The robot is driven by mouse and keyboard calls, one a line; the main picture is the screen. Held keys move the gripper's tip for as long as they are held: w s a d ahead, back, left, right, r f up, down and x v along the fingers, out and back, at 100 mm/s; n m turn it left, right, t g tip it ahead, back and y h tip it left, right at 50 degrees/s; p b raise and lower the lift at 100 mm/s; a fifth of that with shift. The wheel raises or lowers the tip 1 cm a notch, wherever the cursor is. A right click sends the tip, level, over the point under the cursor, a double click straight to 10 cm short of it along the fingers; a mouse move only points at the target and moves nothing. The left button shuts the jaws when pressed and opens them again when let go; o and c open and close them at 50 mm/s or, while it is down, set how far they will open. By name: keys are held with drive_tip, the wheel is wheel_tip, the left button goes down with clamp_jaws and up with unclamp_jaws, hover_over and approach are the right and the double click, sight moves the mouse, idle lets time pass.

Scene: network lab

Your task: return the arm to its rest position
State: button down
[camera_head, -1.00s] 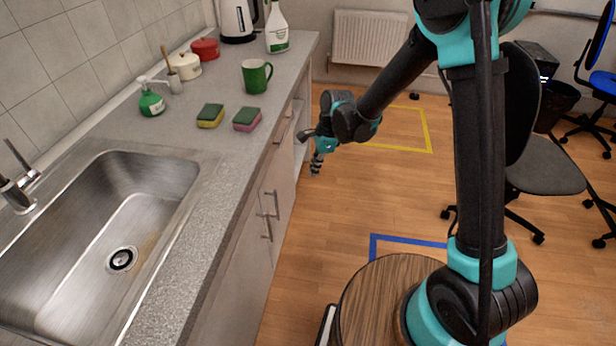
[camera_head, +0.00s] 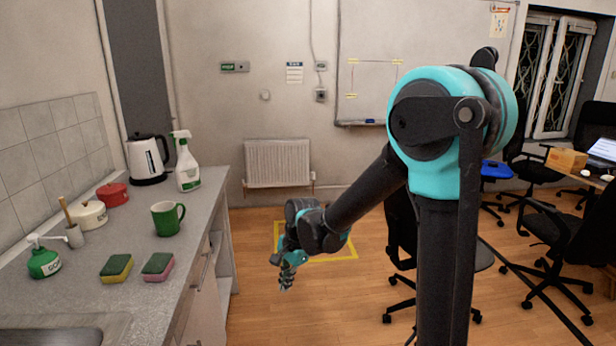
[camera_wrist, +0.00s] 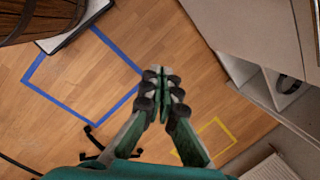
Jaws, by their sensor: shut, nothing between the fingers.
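My gripper (camera_head: 287,278) hangs to the right of the counter, pointing down over the wooden floor, clear of the counter edge. In the wrist view my gripper (camera_wrist: 162,75) has its two fingers together, with nothing between them. My arm is bent, with its elbow high at the right of the head view and its forearm sloping down to the left.
The counter (camera_head: 205,200) at left holds a green mug (camera_head: 167,219), two sponges (camera_head: 117,267), a soap bottle, pots, a kettle and a spray bottle (camera_head: 186,165). Office chairs (camera_head: 560,235) stand at right. Floor between is open, with yellow tape and blue tape (camera_wrist: 65,98).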

drive_tip(key=s+d+n+t+h, duration=0.1)
drive_tip(key=s+d+n, duration=0.2)
drive_tip(key=d, duration=0.6)
drive_tip(key=s+d+f+n+t, duration=0.1)
drive_tip(key=s+d+n, duration=0.2)
drive_tip(key=d, duration=0.5)
drive_tip(key=s+d+n+t+h, duration=0.1)
drive_tip(key=s+d+n, duration=0.2)
drive_tip(key=d, duration=0.6)
drive_tip(key=s, duration=0.2)
drive_tip(key=shift+s+d+f+t+h, duration=0.15)
drive_tip(key=shift+s+d+t+h, duration=0.15)
drive_tip(key=shift+d+t, duration=0.1)
